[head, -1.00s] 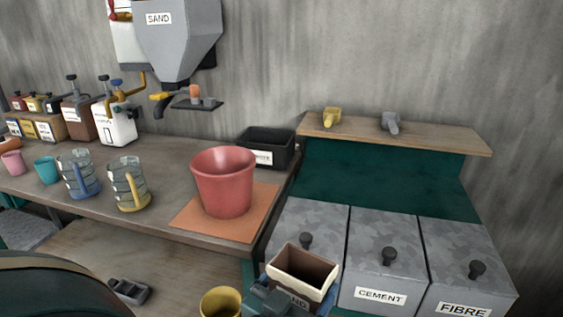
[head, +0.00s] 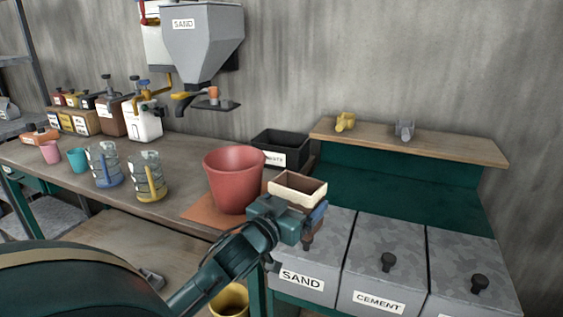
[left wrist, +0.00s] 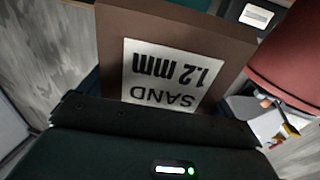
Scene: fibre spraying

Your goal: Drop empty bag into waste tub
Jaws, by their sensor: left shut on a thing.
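The open-topped brown bag (head: 297,190) has a pale rim and a dark inside that looks empty. My left gripper (head: 300,217) is shut on it and holds it upright, in front of and below a black tub (head: 270,142) with a white label. I cannot read that label clearly; the tub fits the waste tub. In the left wrist view, the bag's brown face (left wrist: 200,38) carries a "SAND 1.2 mm" label, and part of the black tub (left wrist: 228,20) shows at the top. My right gripper is not in view.
A red bucket (head: 233,182) stands on an orange mat (head: 200,213), just left of the bag. Lidded grey bins (head: 375,245) lie to the right. A shelf (head: 430,141) holds yellow and grey scoops. Jugs (head: 149,175) and cups stand left on the bench.

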